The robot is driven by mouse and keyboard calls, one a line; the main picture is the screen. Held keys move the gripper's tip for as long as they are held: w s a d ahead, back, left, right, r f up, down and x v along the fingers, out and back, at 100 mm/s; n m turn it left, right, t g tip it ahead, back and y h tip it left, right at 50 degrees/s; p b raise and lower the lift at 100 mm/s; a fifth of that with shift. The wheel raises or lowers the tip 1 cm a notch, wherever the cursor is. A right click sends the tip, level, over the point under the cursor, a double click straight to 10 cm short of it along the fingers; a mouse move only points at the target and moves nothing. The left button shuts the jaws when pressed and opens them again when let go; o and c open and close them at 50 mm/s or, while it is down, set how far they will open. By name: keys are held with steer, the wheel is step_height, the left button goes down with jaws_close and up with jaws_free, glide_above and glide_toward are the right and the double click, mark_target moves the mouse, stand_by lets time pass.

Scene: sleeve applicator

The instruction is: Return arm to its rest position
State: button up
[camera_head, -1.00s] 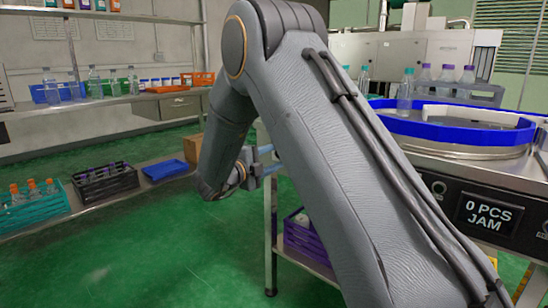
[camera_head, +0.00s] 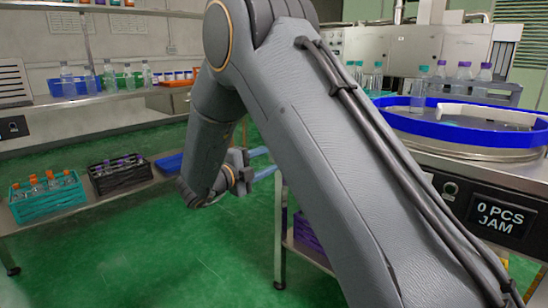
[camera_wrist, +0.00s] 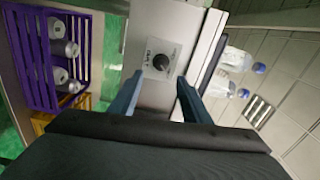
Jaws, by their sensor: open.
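My arm (camera_head: 330,150) fills the middle of the head view, bent at the elbow with the forearm hanging down. My gripper (camera_head: 266,162) sits at its end, pointing right, beside the machine bench. In the wrist view my gripper (camera_wrist: 157,85) shows two blue fingers spread apart with nothing between them. Beyond the fingers is a metal panel with a dark knob (camera_wrist: 161,62). The panel appears apart from the fingertips, though the exact gap is hard to tell.
A round table with a blue rim (camera_head: 450,133) and bottles stands right, above a "0 PCS JAM" display (camera_head: 497,217). A purple crate (camera_wrist: 36,63) is under the bench. Left shelving holds a teal crate (camera_head: 45,203) and black crate (camera_head: 120,180). Green floor (camera_head: 170,250) is open.

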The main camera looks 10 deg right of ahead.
steer(key=a+n+t+y, duration=0.3)
steer(key=a+n+y, duration=1.05)
steer(key=a, duration=0.25)
steer(key=s+a+f+n+g+y, duration=0.2)
steer(key=s+a+n, duration=0.2)
steer(key=s, duration=0.3)
steer(key=s+a+f+n+g+y, duration=0.2)
steer(key=s+a+n+g+y, duration=0.1)
steer(key=s+n, duration=0.3)
steer(key=s+d+f+n+g, duration=0.1)
steer(key=s+f+n+g, duration=0.15)
steer(key=s, duration=0.55)
steer(key=s+d+f+n+g, duration=0.1)
steer(key=s+f+n+g, duration=0.15)
steer(key=s, duration=0.55)
steer(key=s+d+f+n+g+h, duration=0.1)
steer(key=s+d+n+g+h, duration=0.15)
steer(key=s+d, duration=0.35)
steer(key=s+d+n+g+h, duration=0.1)
steer(key=s+d+n, duration=0.2)
steer(key=s, duration=0.5)
steer(key=d+r+m+p, duration=0.6)
steer(key=d+r+p, duration=1.2)
steer(key=r+p, duration=0.4)
steer(key=s+p, duration=0.1)
steer(key=p, duration=0.3)
steer(key=shift+r, duration=0.35)
